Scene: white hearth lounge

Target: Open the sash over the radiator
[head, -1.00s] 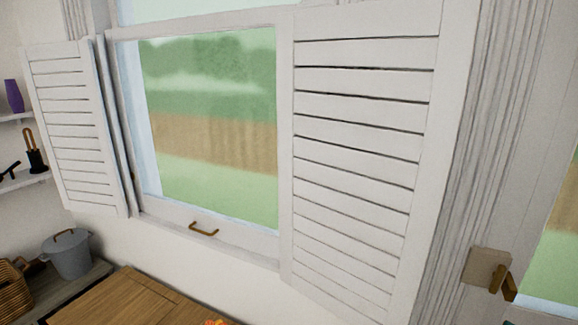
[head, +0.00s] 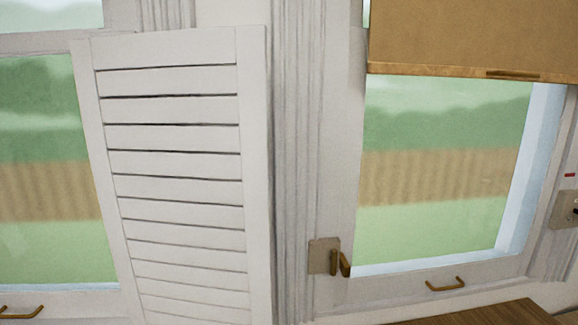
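Two sash windows show in the head view. The left sash (head: 60,300) is cut by the picture's left edge and has a brass pull (head: 20,311) on its bottom rail. The right sash (head: 400,284) has a brass pull (head: 445,285) on its bottom rail and looks shut, its rail low by the sill. A brass latch on a beige plate (head: 323,256) sits at the right window's lower left. No radiator can be made out, so I cannot tell which sash is over it. My gripper is not in view.
A white louvred shutter (head: 180,165) stands between the windows. A tan blind (head: 470,38) covers the top of the right window. A brown wooden top (head: 490,314) lies below it. A beige box (head: 565,211) is on the wall at the right edge.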

